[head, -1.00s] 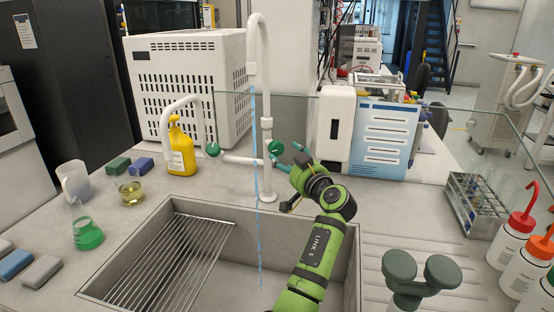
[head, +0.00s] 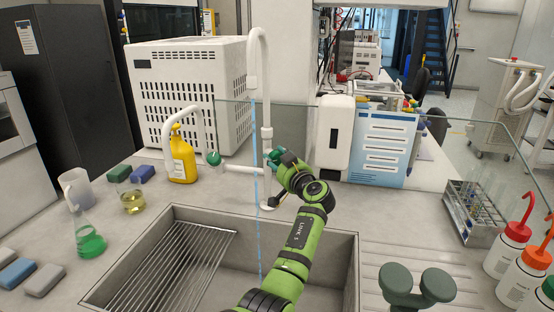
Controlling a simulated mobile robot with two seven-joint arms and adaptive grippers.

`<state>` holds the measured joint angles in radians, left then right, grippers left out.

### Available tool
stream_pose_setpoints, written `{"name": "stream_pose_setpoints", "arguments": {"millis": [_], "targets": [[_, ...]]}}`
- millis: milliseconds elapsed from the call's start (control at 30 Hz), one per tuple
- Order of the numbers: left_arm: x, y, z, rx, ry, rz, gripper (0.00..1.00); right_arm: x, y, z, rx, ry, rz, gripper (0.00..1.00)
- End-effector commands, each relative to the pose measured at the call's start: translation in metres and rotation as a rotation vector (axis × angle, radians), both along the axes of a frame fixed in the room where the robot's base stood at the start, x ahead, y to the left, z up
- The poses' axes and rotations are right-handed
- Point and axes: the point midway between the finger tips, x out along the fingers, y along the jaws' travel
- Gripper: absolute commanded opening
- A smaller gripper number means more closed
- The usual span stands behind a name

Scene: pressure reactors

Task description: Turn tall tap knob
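The tall white tap (head: 265,90) stands behind the sink (head: 345,262), its spout bent over at the top. A blue stream of water (head: 256,180) falls from it into the sink. Its green knob sits on the tap's column, now largely covered by my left gripper (head: 277,158). The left gripper's fingertips are at the knob, overlapping it in the view. Whether they are closed on it or only around it cannot be made out. My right gripper is not in view.
A shorter white tap (head: 185,113) with its own green knob (head: 214,158) is to the left, near a yellow bottle (head: 181,158). A glass screen (head: 400,122) runs behind the sink.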

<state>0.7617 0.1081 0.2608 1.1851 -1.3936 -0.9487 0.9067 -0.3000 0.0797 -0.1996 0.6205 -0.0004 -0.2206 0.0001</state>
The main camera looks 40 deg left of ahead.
Motion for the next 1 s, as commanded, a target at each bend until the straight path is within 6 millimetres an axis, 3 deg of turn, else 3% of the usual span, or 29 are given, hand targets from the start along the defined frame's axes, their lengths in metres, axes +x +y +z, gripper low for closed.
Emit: {"name": "stream_pose_setpoints", "arguments": {"millis": [467, 1000], "targets": [[0.0, 0.001, 0.001, 0.03, 0.066, 0.0, 0.09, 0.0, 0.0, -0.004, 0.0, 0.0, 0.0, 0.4], [0.0, 0.001, 0.003, 0.194, 0.482, 0.002, 0.09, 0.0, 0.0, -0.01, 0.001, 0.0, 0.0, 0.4]]}}
